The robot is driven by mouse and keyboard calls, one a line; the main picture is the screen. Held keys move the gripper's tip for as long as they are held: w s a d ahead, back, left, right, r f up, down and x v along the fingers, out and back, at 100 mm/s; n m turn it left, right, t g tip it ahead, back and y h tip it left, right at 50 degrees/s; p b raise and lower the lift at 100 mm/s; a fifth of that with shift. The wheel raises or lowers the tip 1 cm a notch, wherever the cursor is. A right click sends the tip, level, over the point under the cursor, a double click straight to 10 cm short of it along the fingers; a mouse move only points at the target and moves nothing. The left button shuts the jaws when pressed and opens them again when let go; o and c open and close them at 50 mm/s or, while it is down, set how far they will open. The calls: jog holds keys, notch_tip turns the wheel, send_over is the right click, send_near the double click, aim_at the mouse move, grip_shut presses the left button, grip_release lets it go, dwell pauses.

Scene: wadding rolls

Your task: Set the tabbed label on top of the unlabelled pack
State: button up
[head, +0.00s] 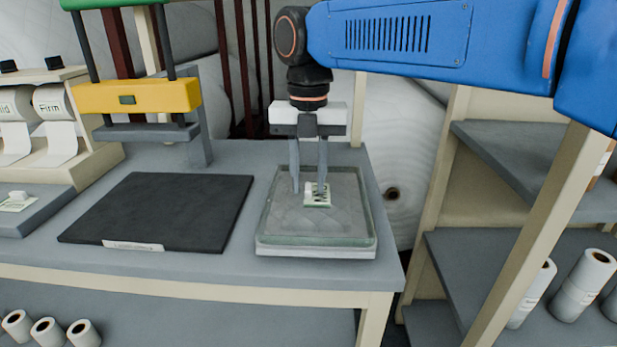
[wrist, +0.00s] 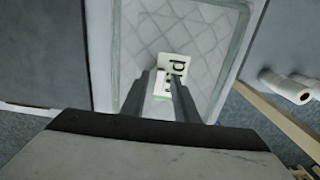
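The pack (head: 345,228) is a pale, quilted, clear-wrapped slab on the right part of the bench; its quilting shows in the wrist view (wrist: 205,30). A small white-and-green label (head: 312,202) with dark print lies on or just over its top. In the wrist view the label (wrist: 177,59) shows a dark letter, and its raised white tab (wrist: 162,82) sits between my fingers. My gripper (head: 309,190) points straight down over the pack, its two fingers apart on either side of the tab. I cannot tell whether the fingers touch the tab.
A dark mat (head: 160,210) lies left of the pack, under a yellow press head (head: 137,97). Another tabbed label (head: 17,201) lies on a grey ledge at far left, below label rolls (head: 52,102). Shelves with white rolls (head: 584,285) stand right. Bench (head: 270,275) edges are close.

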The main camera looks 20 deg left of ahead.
aim_at(308, 186)
jog(key=shift+r, duration=0.15)
notch_tip(308, 186, up, 12)
dwell(0.6)
